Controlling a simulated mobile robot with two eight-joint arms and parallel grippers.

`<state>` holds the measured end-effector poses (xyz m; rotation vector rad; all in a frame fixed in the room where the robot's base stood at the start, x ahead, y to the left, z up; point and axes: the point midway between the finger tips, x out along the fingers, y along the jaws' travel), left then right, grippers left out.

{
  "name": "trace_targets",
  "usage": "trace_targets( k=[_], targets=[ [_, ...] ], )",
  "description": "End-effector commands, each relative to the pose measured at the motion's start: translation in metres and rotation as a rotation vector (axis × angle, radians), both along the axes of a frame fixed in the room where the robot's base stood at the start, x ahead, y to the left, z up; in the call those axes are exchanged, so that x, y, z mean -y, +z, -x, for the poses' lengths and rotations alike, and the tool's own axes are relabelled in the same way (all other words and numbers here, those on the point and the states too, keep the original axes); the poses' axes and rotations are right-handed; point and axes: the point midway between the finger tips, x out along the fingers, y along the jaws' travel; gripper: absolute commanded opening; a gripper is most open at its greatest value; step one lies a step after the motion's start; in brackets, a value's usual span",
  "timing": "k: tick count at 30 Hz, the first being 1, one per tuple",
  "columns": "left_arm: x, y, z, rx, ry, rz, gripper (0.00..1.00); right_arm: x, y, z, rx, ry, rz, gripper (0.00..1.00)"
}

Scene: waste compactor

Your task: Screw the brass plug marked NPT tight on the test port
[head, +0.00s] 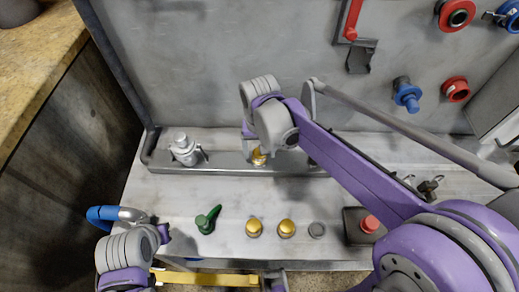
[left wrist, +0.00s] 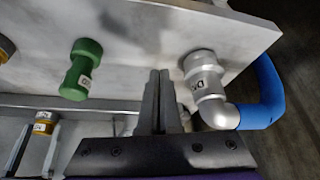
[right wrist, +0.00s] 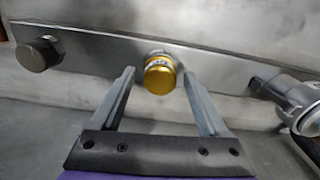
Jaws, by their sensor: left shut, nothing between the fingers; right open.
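A brass plug (right wrist: 159,78) sits on a port in the grey rail (right wrist: 215,68). It has a pale marked band, whose letters are too small to read surely. It also shows in the head view (head: 258,158), partly hidden by my right gripper (head: 263,153). That gripper is open, with one finger on each side of the plug and visible gaps. Two more brass plugs, left (head: 254,228) and right (head: 286,228), stand on the bench. My left gripper (left wrist: 159,76) is shut and empty, between a green plug (left wrist: 82,70) and a silver elbow fitting (left wrist: 204,82).
A blue hose (left wrist: 262,95) runs from the silver elbow at the bench's left end. A silver fitting (head: 184,150) stands on the rail's left. A grey cap (head: 317,230) and red button (head: 370,223) are near the front. The upright panel stands behind the rail.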

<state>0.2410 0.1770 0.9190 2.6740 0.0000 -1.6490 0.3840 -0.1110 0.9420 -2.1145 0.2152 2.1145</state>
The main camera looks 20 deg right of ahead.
Motion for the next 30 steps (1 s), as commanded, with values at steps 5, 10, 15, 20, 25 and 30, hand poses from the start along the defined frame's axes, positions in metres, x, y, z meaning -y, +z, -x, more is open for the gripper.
trace_targets(
  k=[5, 10, 15, 20, 25, 30],
  targets=[
    [0.0, 0.0, 0.0, 0.0, 0.0, 0.0, 0.0, 0.0, 0.0, 0.0, 0.0, 0.021, 0.0, 0.78],
    [0.0, -0.0003, 0.0001, 0.0, 0.0, 0.0, 0.0, 0.0, 0.0, 0.0001, 0.0, 0.231, 0.0, 0.78],
    [0.0, -0.0005, 0.0001, 0.0, 0.0, 0.0, 0.0, 0.0, 0.0001, 0.0001, 0.0, 0.418, 0.0, 0.78],
    [0.0, -0.0005, 0.0002, 0.0, 0.0, 0.0, 0.0, 0.0, 0.0001, 0.0001, 0.0, 0.499, 0.0, 0.78],
    [0.0, -0.0009, 0.0002, 0.0, 0.0, 0.0, 0.0, 0.0, 0.0, 0.0001, 0.0, 0.724, 0.0, 0.78],
    [0.0, -0.001, 0.0003, -0.001, 0.0, 0.0, 0.0, 0.0, 0.0001, 0.0001, 0.0, 0.884, 0.0, 0.78]
  ],
)
